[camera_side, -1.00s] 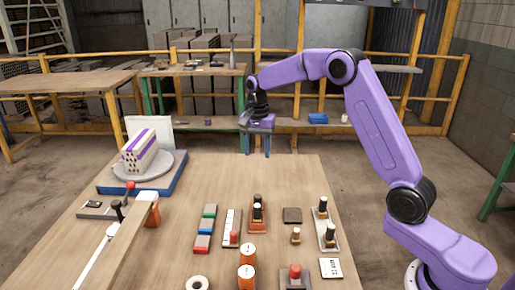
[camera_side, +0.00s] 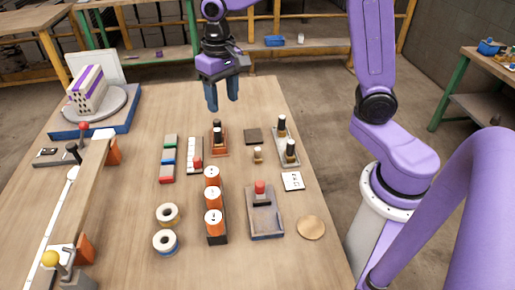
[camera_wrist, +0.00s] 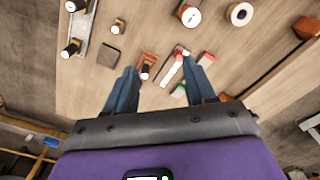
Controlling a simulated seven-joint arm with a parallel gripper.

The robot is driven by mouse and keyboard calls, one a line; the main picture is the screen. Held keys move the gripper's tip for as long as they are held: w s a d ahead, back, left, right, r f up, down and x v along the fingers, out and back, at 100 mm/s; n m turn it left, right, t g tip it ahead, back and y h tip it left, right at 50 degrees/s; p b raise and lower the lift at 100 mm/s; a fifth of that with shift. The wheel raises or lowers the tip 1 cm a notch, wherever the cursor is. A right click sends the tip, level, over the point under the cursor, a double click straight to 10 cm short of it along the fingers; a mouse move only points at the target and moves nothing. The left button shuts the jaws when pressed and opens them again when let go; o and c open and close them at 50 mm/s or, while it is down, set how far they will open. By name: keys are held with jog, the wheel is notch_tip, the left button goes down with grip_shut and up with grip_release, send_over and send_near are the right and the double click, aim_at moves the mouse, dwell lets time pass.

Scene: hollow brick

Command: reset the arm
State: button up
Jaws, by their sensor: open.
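My gripper (camera_side: 222,95) is open and empty, with two blue fingers pointing down above the far part of the wooden table (camera_side: 130,200). In the wrist view the gripper (camera_wrist: 162,85) shows its two fingers apart with nothing held between them; small tools on the table show beyond them. The hollow brick (camera_side: 88,90), white with purple stripes and holes in its end, sits on a grey round turntable (camera_side: 112,108) at the far left. The brick is well to the left of my gripper and apart from it.
Below my gripper stand an orange-based stamp (camera_side: 218,140), coloured blocks (camera_side: 168,158) and orange cylinders (camera_side: 213,200). Black-topped stamps (camera_side: 285,140) stand to the right. Tape rolls (camera_side: 167,214) lie near the front. A long rail (camera_side: 90,185) runs along the left side.

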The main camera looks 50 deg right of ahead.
jog(key=s+d+f+n, duration=0.1)
jog(key=s+n, duration=0.5)
jog(key=s, duration=0.6)
jog(key=s+d+f+n, duration=0.1)
jog(key=s+d+n, duration=0.1)
jog(key=s+n, duration=0.5)
jog(key=s, duration=0.6)
jog(key=shift+s+d+n, duration=0.15)
jog(key=shift+d+n, duration=0.1)
jog(key=shift+n, duration=0.05)
jog(key=shift+f, duration=0.1)
